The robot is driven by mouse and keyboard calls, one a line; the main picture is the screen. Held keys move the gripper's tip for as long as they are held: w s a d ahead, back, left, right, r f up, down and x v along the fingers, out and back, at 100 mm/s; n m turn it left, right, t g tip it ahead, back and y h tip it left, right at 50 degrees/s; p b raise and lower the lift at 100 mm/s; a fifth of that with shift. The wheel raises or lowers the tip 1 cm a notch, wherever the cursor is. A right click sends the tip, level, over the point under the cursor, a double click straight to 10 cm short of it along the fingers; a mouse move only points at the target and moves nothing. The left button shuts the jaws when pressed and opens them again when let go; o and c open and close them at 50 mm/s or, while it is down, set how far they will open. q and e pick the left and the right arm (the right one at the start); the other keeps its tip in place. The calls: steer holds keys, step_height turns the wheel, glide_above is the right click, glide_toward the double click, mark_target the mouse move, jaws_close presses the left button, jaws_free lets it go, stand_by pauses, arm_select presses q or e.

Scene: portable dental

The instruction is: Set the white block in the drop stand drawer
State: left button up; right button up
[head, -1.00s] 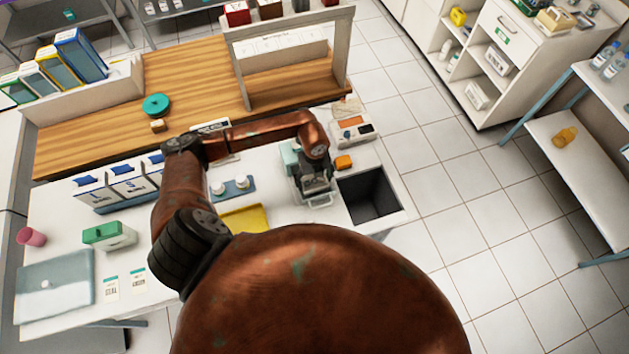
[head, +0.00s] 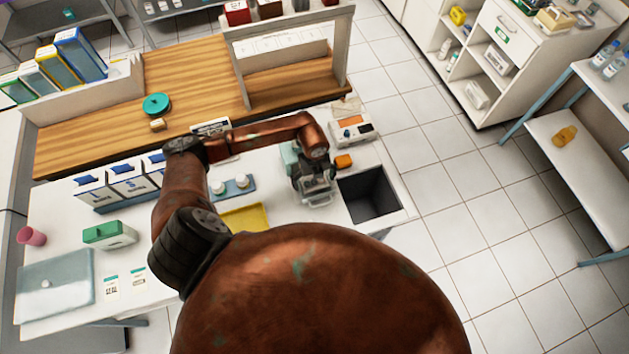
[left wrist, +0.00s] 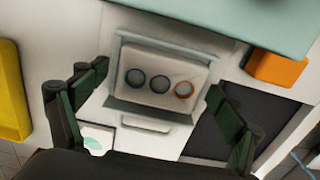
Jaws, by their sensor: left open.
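The white block (left wrist: 162,66) shows three round wells ringed teal, grey and orange in the left wrist view. It lies inside the open drawer (left wrist: 146,106) of the teal drop stand (left wrist: 230,20), with the drawer's rim around it. The drawer's handle (left wrist: 146,124) faces my wrist. The drop stand also shows in the head view (head: 289,154), partly behind my arm. My left gripper (left wrist: 150,86) is open, its fingers apart on either side of the drawer and not closed on the block. In the head view my left gripper (head: 314,182) hides most of the drawer.
An orange block (head: 344,161) is right of the stand. A dark open bin (head: 370,195) is set in the counter further right. A yellow tray (head: 245,218) and a blue holder with white items (head: 233,188) lie to the left. A wooden shelf (head: 190,85) stands behind.

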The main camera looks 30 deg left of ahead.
mark_target(315, 183)
arm_select(q)
step_height(315, 183, up, 12)
steer(key=b, duration=0.1)
steer(key=shift+r, duration=0.15)
steer(key=shift+d, duration=0.1)
stand_by(0.4)
